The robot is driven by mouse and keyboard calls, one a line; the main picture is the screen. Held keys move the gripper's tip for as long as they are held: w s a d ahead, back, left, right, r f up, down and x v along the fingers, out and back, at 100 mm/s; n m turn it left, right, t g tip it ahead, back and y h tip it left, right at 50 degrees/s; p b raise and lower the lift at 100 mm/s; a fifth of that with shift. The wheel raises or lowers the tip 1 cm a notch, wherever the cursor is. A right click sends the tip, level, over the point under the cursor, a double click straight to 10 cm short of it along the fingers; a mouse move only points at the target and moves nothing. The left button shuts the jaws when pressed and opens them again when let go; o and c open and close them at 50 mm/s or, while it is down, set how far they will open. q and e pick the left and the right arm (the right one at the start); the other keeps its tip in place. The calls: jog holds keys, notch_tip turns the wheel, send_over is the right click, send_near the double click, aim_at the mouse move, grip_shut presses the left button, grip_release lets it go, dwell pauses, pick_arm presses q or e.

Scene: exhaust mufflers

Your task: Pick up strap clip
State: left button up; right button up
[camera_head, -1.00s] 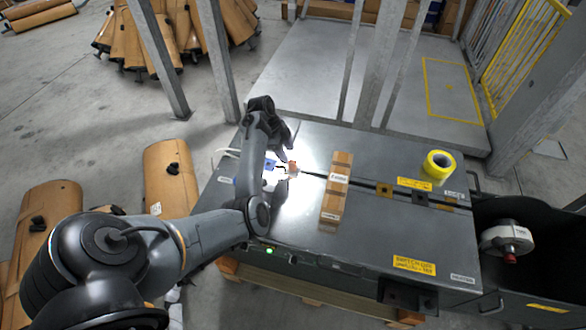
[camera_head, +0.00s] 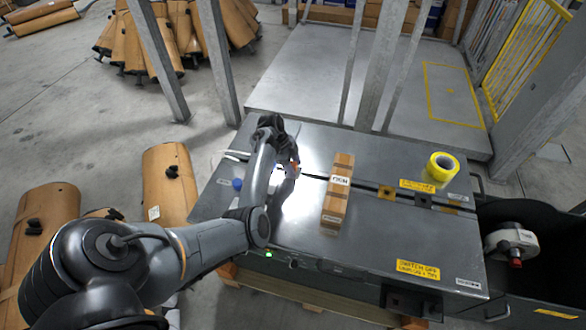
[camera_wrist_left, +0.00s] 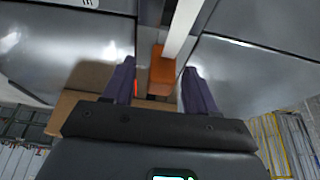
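An orange block that looks like the strap clip (camera_wrist_left: 162,72) sits between the two fingers of my left gripper (camera_wrist_left: 160,88) in the left wrist view. The fingers are apart, with a gap showing on each side of the clip. In the head view, my left gripper (camera_head: 290,163) is low over the grey bench top, left of the brown carton. A small orange bit of the clip (camera_head: 296,169) shows beside it; the arm and gripper hide most of that spot. My right gripper is not in view.
The brown carton (camera_head: 338,192) lies just right of the gripper. A yellow tape roll (camera_head: 441,166) sits farther right on the grey bench (camera_head: 390,235). A blue button-like thing (camera_head: 237,184) is left of my arm. A dark bin (camera_head: 545,265) stands at the right.

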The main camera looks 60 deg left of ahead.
pick_arm(q)
jog(key=c, duration=1)
jog(key=shift+o, duration=0.2)
